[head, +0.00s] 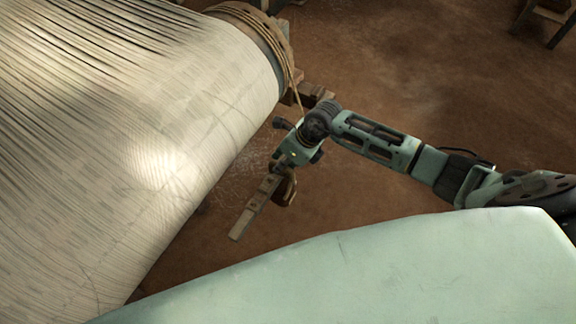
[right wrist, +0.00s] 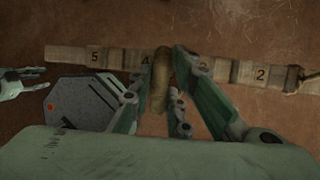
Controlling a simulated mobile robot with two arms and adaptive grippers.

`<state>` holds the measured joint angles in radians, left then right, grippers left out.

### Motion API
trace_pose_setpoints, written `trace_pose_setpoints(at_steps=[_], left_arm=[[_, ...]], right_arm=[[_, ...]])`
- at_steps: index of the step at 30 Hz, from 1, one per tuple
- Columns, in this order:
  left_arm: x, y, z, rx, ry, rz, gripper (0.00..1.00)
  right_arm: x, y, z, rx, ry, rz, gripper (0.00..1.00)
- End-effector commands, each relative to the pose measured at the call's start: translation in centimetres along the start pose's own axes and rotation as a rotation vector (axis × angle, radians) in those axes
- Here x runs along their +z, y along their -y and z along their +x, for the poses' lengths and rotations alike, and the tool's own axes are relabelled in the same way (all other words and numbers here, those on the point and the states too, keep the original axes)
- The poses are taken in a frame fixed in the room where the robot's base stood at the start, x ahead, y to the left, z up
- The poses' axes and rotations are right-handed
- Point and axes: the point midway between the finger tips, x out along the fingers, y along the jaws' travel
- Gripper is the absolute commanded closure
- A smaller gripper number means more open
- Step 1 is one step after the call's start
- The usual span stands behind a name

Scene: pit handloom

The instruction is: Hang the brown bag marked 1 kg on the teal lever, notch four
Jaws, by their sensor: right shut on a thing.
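My right gripper (head: 290,172) is at the wooden lever (head: 252,212), a notched bar that looks brown, not teal. In the right wrist view the lever (right wrist: 247,73) crosses the top, with 5, 4 and 2 readable. My right gripper (right wrist: 172,85) is shut on a tan-brown thing (right wrist: 159,80), probably the brown bag, seen in front of the lever just right of the 4. Its 1 kg mark is not visible. In the head view a brown shape (head: 287,190) shows beside the lever under the gripper. I cannot tell whether it rests on the lever.
The large warp roll (head: 170,130) fills the left, with cord (head: 293,75) around its end. Bare brown floor (head: 400,60) lies behind my right arm. A wooden stool (head: 548,15) is at the top right. A pale forked shape (right wrist: 20,80), possibly my left gripper, shows at the wrist view's left edge.

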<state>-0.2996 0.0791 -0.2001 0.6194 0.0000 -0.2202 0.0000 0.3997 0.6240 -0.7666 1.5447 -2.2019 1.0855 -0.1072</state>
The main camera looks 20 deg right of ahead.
Motion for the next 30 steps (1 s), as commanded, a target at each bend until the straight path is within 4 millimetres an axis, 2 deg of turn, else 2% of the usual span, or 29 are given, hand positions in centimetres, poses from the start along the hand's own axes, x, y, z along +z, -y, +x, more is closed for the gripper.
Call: trace_pose_setpoints(at_steps=[1,10,18,30], left_arm=[[0.0,0.0,0.3,0.000,0.000,0.000,0.61],[0.1,0.0,1.2,0.000,0.000,0.000,0.61],[0.2,0.0,2.5,-0.001,0.000,0.000,0.61],[0.3,0.0,2.9,-0.001,0.000,0.000,0.61]], right_arm=[[0.7,0.0,0.1,0.000,0.009,-0.001,1.00],[2.5,0.0,0.9,0.001,0.009,-0.001,1.00],[1.7,0.3,2.4,0.000,0.007,-0.001,1.00],[1.5,0.4,2.8,0.000,0.008,-0.001,1.00]])
